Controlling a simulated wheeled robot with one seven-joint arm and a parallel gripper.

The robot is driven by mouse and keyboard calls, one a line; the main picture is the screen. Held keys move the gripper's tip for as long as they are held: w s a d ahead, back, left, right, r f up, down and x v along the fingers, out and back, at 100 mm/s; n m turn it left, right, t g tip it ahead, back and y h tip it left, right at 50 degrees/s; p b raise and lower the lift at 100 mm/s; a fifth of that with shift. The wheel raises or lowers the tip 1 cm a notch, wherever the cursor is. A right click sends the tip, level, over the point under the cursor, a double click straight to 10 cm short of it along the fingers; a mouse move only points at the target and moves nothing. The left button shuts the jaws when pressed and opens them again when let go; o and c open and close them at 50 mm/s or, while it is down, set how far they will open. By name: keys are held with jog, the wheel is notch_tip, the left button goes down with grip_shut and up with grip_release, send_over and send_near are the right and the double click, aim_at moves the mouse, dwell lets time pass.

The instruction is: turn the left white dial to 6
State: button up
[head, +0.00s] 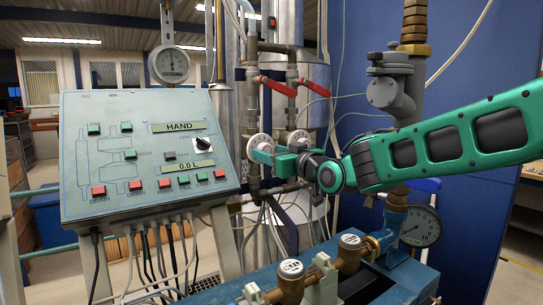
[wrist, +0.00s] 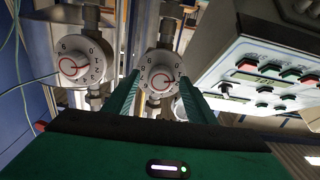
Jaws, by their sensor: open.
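The left white dial (head: 259,143) is on a vertical pipe just right of the control panel in the head view. In the wrist view, which looks upside down, this dial (wrist: 161,71) is in the middle, with a red curved mark and numbers too small to read surely. My gripper (head: 265,158) is at the dial's front. Its open green fingers (wrist: 160,80) are on either side of the dial in the wrist view; I cannot tell whether they touch it. A second white dial (head: 298,138) is to the right, and it shows at the left in the wrist view (wrist: 75,67).
The sloped control panel (head: 110,165) with several buttons stands left of the dials. Two red lever handles (head: 278,87) are on the pipes above. A blue bench with brass meters (head: 350,248) and a pressure gauge (head: 420,227) are below my arm.

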jog(key=shift+w+a, duration=0.3)
jog(key=shift+w, duration=0.2)
jog(key=c, duration=1)
jog(key=shift+d, duration=0.15)
jog(key=shift+c, duration=0.2)
jog(key=shift+m, duration=0.3)
